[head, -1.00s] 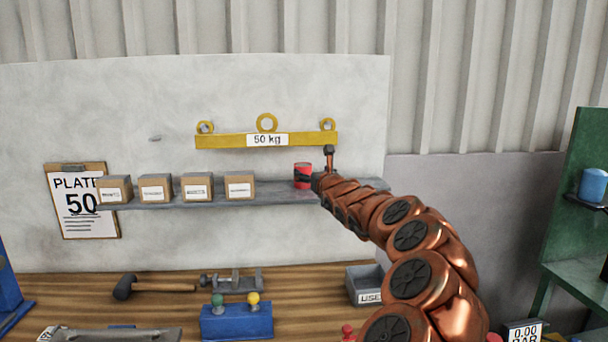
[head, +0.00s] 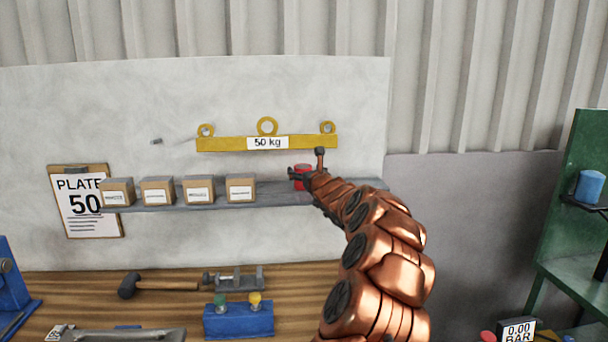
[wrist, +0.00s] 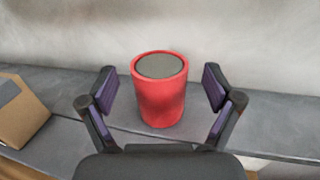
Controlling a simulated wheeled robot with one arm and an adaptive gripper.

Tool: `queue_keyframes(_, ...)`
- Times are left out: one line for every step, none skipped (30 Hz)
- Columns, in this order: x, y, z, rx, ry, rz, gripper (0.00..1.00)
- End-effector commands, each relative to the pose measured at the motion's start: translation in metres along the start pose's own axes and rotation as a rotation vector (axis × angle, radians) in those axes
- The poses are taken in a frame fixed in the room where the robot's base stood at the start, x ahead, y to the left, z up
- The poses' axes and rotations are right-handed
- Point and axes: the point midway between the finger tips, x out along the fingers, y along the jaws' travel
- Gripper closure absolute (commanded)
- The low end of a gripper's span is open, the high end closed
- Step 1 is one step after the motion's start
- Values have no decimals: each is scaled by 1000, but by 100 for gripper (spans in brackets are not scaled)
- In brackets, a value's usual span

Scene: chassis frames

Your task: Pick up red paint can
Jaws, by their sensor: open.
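The red paint can (head: 301,172) stands upright on the grey wall shelf (head: 270,197), right of the row of boxes. In the wrist view the red can (wrist: 160,98), with its grey lid, stands between my gripper's two spread fingers. My gripper (wrist: 160,92) is open, with a gap visible between each finger and the can. In the head view my gripper (head: 303,180) is at the can's front and covers part of it.
Several cardboard boxes (head: 200,189) stand on the shelf to the left; one box (wrist: 20,110) shows at the wrist view's left edge. A yellow 50 kg beam (head: 220,144) is above the shelf. A mallet (head: 165,285) and a blue block (head: 238,321) are on the bench below.

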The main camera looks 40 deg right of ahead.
Motion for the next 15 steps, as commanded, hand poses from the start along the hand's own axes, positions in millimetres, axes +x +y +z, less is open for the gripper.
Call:
queue_keyframes(2,0,1,0,0,0,10)
queue_keyframes(2,0,1,0,0,0,10)
queue_keyframes(3,0,1,0,-1,0,10)
queue_keyframes(3,0,1,0,-1,0,10)
queue_keyframes(3,0,1,1,-1,0,10)
queue_keyframes(4,0,1,1,-1,0,10)
queue_keyframes(3,0,1,1,-1,0,10)
queue_keyframes(3,0,1,1,-1,0,10)
queue_keyframes(3,0,1,1,-1,0,10)
queue_keyframes(3,0,1,1,-1,0,10)
queue_keyframes(3,0,1,1,-1,0,11)
queue_keyframes(3,0,1,1,-1,0,15)
queue_keyframes(3,0,1,1,-1,0,18)
queue_keyframes(3,0,0,1,-1,0,21)
queue_keyframes(3,0,0,0,-1,0,26)
